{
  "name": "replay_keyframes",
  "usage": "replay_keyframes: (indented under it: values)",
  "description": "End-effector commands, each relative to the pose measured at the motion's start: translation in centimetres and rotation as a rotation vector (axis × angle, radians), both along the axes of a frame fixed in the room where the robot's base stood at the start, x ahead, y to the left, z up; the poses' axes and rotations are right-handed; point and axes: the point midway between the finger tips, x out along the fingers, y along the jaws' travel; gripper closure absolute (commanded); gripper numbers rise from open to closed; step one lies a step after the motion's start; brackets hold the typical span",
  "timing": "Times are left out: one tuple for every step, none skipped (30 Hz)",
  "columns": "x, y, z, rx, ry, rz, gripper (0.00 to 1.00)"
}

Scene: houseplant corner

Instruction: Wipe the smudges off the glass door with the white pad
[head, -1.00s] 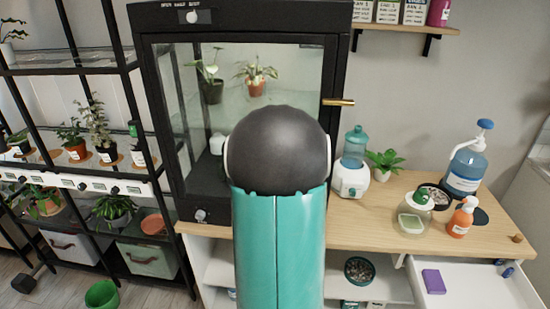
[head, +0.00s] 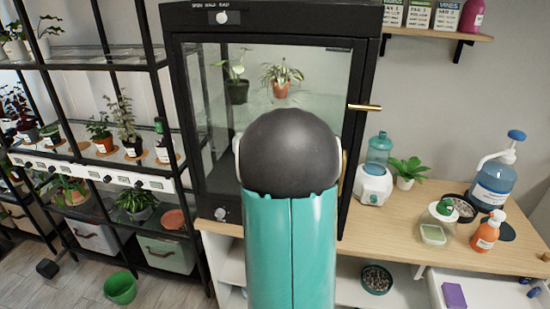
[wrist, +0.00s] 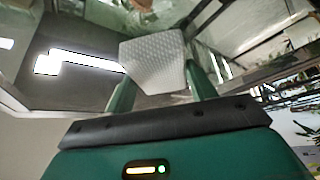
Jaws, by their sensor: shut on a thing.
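The glass door (head: 330,75) is the front of a tall black-framed cabinet in the head view, with a brass handle (head: 365,107) on its right side. It looks closed. My gripper (wrist: 160,82) shows in the wrist view, its two green fingers shut on the white pad (wrist: 153,60). The pad is pale, textured and held by its sides. Glass and bright reflections lie beyond it; I cannot tell whether the pad touches the glass. In the head view my own arm hides the gripper, the pad and the door's lower middle. I cannot make out distinct smudges.
Two potted plants (head: 281,78) stand behind the glass. A black plant rack (head: 110,65) is close on the left. A wooden counter (head: 385,230) on the right holds a teal-topped dispenser (head: 375,170), a blue pump bottle (head: 493,180) and an orange bottle (head: 486,232).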

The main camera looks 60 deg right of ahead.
Motion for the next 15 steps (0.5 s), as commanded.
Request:
replay_keyframes:
  values:
    - [0.1, 0.0, 0.0, 0.0, 0.0, 0.001, 0.66]
    - [0.1, 0.0, 0.0, 0.0, 0.0, 0.001, 0.66]
    - [0.0, 0.1, 0.0, 0.0, 0.0, 0.001, 0.66]
    - [0.0, 0.2, 0.0, 0.0, 0.0, 0.002, 0.66]
    - [-0.1, 0.4, 0.0, 0.0, 0.0, 0.002, 0.66]
    - [-0.2, 0.7, 0.0, 0.001, 0.0, 0.002, 0.66]
    - [-0.3, 0.9, 0.0, 0.0, 0.0, 0.002, 0.66]
    - [-0.4, 1.2, 0.0, 0.0, 0.0, 0.002, 0.66]
    - [-0.6, 1.5, 0.0, 0.0, -0.001, 0.001, 0.66]
    - [-0.8, 1.8, 0.1, 0.0, -0.001, 0.001, 0.66]
    - [-0.9, 2.0, 0.0, 0.0, -0.002, 0.0, 0.66]
    - [-1.0, 2.3, 0.0, 0.001, -0.001, 0.0, 0.66]
    - [-1.1, 2.6, 0.0, 0.001, -0.001, 0.0, 0.66]
    - [-1.2, 2.9, 0.0, 0.001, -0.001, 0.0, 0.66]
    - [-1.4, 3.2, 0.0, -0.001, 0.0, 0.001, 0.66]
